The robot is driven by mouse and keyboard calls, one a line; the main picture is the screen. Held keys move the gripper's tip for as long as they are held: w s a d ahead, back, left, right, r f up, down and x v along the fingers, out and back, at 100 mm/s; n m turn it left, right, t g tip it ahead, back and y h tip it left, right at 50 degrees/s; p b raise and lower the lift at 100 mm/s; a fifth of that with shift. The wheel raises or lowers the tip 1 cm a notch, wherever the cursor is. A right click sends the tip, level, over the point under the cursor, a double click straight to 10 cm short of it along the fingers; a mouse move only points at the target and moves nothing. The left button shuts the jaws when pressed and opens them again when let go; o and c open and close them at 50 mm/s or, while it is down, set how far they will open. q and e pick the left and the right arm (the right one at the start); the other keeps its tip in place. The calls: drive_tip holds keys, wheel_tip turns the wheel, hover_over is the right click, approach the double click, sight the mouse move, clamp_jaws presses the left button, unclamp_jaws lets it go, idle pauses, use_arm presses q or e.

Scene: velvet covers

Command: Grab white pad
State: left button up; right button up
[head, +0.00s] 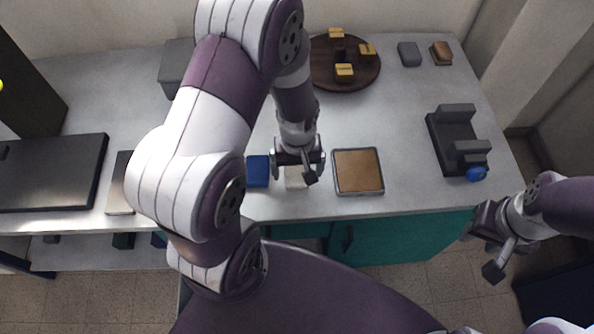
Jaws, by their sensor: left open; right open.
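The white pad (295,184) lies on the counter near its front edge, between a blue pad and a tan square tray. My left gripper (296,174) is open right over the white pad, with a finger on either side of it. The gripper hides the pad's far part. I cannot tell whether the fingers touch the pad. My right gripper (489,256) is open and empty, in front of the counter at the lower right, apart from everything on it.
A blue pad (257,171) sits close left of the white pad, and a tan square tray (358,171) close right. A round brown board (358,78) with yellow blocks is at the back. A dark grey fixture (456,143) with a blue knob stands right. The counter (405,125) between is clear.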

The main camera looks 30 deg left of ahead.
sight(296, 173)
use_arm(q)
wheel_tip(296, 173, down, 3)
drive_tip(key=shift+a+r, duration=0.1)
drive_tip(key=c, duration=1.1)
